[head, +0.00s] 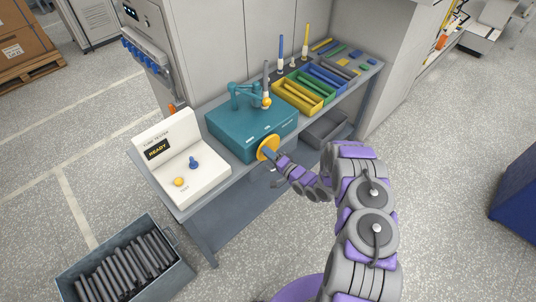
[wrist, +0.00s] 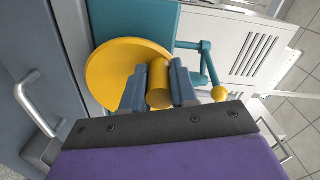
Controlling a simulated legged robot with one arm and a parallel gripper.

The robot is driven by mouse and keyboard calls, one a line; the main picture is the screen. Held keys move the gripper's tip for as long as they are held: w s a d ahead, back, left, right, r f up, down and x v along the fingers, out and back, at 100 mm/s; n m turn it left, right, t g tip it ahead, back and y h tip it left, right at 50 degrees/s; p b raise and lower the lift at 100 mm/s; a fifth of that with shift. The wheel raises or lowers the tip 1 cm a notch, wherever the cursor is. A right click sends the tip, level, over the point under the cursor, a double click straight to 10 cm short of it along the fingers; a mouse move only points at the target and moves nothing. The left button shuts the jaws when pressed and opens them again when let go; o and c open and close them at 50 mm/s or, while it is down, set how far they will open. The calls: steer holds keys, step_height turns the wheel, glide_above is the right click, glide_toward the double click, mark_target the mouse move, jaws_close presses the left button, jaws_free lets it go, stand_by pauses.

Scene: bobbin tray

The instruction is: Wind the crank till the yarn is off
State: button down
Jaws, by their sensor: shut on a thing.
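A teal winding machine (head: 250,135) sits on the workbench, with a yellow crank disc (head: 267,147) on its front side. In the wrist view the disc (wrist: 118,70) carries a yellow cylindrical handle (wrist: 159,85). My gripper (head: 274,156) is shut on this handle; its two blue-grey fingers (wrist: 157,78) flank it. A thin grey rod (head: 266,75) stands upright on the machine, beside a teal arm (head: 245,90) and a yellow ball (head: 267,101). The ball (wrist: 219,93) also shows in the wrist view. I cannot make out yarn on the rod.
A white tester (head: 180,165) reading READY stands left on the bench. Yellow (head: 297,105), green (head: 312,90) and blue (head: 325,71) trays of rods lie right, near upright blue (head: 281,48) and yellow (head: 306,37) rods. A grey bin (head: 178,258) of dark rods stands on the floor.

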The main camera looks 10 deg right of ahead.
steer(key=shift+d, duration=0.15)
steer(key=c, duration=1.1)
jaws_free()
steer(key=shift+w+f, duration=0.15)
steer(key=shift+w, duration=0.05)
steer(key=shift+o, duration=1.1)
steer(key=shift+s, duration=0.1)
steer(key=v, duration=1.7)
steer(key=shift+s+d, duration=0.15)
